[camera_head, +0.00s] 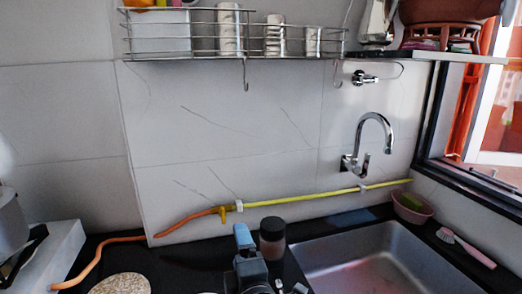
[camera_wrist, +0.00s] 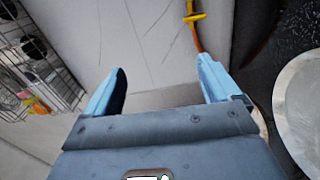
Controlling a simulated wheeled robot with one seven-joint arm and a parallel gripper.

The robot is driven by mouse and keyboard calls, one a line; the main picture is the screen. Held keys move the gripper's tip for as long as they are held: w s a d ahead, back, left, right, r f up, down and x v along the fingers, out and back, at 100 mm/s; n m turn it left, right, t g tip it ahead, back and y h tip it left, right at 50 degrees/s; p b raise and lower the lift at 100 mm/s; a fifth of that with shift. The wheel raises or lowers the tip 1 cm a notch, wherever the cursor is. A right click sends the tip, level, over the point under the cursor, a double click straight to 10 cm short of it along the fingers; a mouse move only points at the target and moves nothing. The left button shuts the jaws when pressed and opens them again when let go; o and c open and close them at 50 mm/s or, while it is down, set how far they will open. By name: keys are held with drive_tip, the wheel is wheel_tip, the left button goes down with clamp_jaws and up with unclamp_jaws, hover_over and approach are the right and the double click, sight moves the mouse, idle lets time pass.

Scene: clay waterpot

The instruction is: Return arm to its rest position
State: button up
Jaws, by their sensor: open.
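My gripper (camera_head: 243,236) shows at the bottom middle of the head view, with a blue finger upright above the dark counter. In the wrist view my gripper (camera_wrist: 161,66) has its two blue fingers wide apart, with nothing between them. The tiled wall (camera_wrist: 150,40) and a tan round-edged thing lie beyond the fingers. Most of my arm is out of view or hidden behind the gripper in the head view.
A dark jar (camera_head: 272,239) stands close right of my gripper. A metal sink (camera_head: 370,255) is at the right, under a tap (camera_head: 372,135). A yellow-orange hose (camera_head: 300,200) runs along the wall. A wire rack (camera_head: 235,35) and clay pot (camera_head: 445,10) are above.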

drive_tip(key=s+d+f+m+g+h, duration=0.1)
drive_tip(key=s+d+f+m, duration=0.3)
drive_tip(key=s, duration=0.4)
drive_tip(key=s+d+f+m, duration=0.3)
drive_tip(key=s+d+f, duration=0.15)
drive_tip(key=s, duration=0.35)
drive_tip(key=s+d+f+m+g+h, duration=0.1)
drive_tip(key=s+d+f+m, duration=0.2)
drive_tip(key=s+d, duration=0.4)
drive_tip(key=s+d+r+m+h, duration=0.1)
drive_tip(key=s+d+r+m, duration=0.25)
drive_tip(key=s, duration=0.45)
drive_tip(key=s+d+r+m+h, duration=0.1)
drive_tip(key=s+d+r+m, duration=0.25)
drive_tip(key=s, duration=0.45)
drive_tip(key=s+d+r+m+h, duration=0.1)
drive_tip(key=s+d+r+m, duration=0.25)
drive_tip(key=s, duration=0.55)
wheel_tip(320, 180, down, 10)
drive_tip(key=b, duration=1)
drive_tip(key=shift+w+a+g, duration=0.2)
drive_tip(key=shift+a+g, duration=0.1)
drive_tip(key=shift+a, duration=0.15)
